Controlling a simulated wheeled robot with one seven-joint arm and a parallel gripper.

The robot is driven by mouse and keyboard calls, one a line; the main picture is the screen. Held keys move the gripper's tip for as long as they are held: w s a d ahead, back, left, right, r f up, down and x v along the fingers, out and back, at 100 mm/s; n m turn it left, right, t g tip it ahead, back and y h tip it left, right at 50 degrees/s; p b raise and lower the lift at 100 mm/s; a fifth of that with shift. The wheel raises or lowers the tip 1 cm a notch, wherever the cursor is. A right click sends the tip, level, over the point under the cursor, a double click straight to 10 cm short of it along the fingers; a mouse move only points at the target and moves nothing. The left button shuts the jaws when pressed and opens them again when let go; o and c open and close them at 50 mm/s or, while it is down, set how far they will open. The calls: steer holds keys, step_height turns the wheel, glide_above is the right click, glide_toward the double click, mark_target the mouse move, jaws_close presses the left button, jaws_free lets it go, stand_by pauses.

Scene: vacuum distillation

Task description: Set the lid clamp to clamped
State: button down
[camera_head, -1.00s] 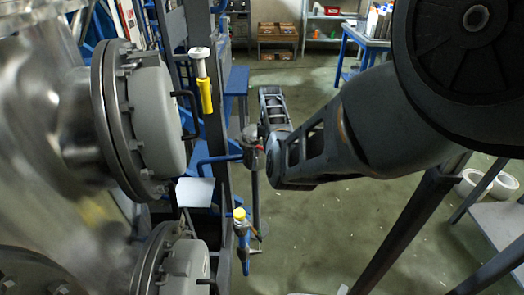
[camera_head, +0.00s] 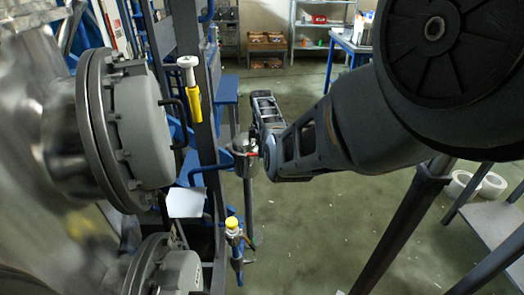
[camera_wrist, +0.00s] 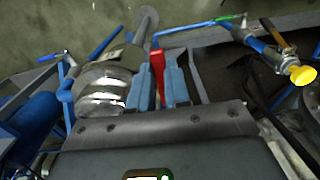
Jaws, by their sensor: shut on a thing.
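A red lever (camera_wrist: 157,66) stands between the two fingers of my gripper (camera_wrist: 157,88) in the wrist view, and the fingers are shut on it. It looks like the handle of the lid clamp; the clamp's other parts are hidden. A shiny metal cylinder (camera_wrist: 103,88) is just left of the fingers. In the head view, this small metal pot (camera_head: 241,155) sits on a thin post, with a spot of red at its right side. My gripper (camera_head: 254,150) is beside it there, its fingertips mostly hidden.
A yellow-capped valve (camera_head: 232,226) is below the pot, also at the right in the wrist view (camera_wrist: 302,75). Large flanged metal vessels (camera_head: 130,125) fill the left. A blue frame with a yellow-handled part (camera_head: 193,105) stands between. The floor (camera_head: 310,225) right of the post is clear.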

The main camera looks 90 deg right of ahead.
steer(key=shift+w, duration=0.15)
steer(key=c, duration=1.1)
jaws_free()
steer(key=shift+r, duration=3.9)
